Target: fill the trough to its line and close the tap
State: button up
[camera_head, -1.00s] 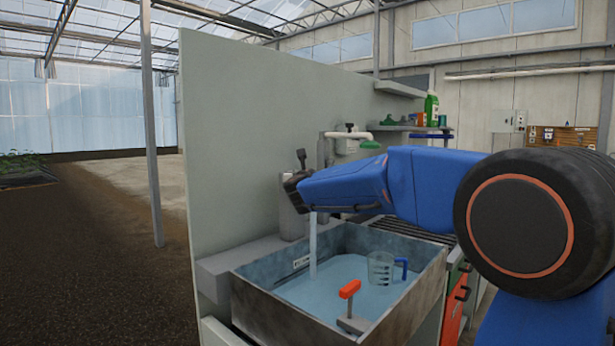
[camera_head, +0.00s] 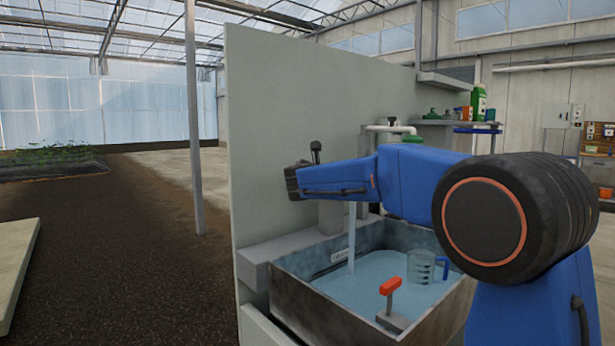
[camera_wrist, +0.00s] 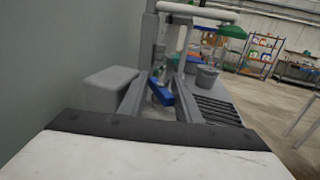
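The grey metal trough (camera_head: 335,312) holds pale blue water (camera_head: 375,280). A stream of water (camera_head: 351,235) falls into it from behind my arm, so the tap outlet is hidden in the head view. A small white label (camera_head: 340,254) shows on the trough's inner back wall; I cannot make out a line or the exact level against it. My gripper (camera_head: 291,182) is at the left end of my blue arm, above the trough's back left side. Its fingers are not clear in the head view, and I cannot tell whether it holds anything.
A clear jug (camera_head: 421,267) with a blue handle and an orange-handled fitting (camera_head: 390,287) are in the trough. A white pipe with a green handle (camera_head: 410,138) is behind my arm. The tall grey panel (camera_head: 275,110) stands close behind my gripper.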

jog(key=m+g+h, duration=0.2)
jog(key=shift+a+g+h, duration=0.1)
jog(key=shift+g+h, duration=0.2)
jog(key=shift+g, duration=0.1)
jog(key=shift+s+a+m, duration=0.1)
jog(key=shift+a+m, duration=0.05)
jog(key=shift+m, duration=0.25)
jog(key=v, duration=1.7)
jog(key=shift+a, duration=0.15)
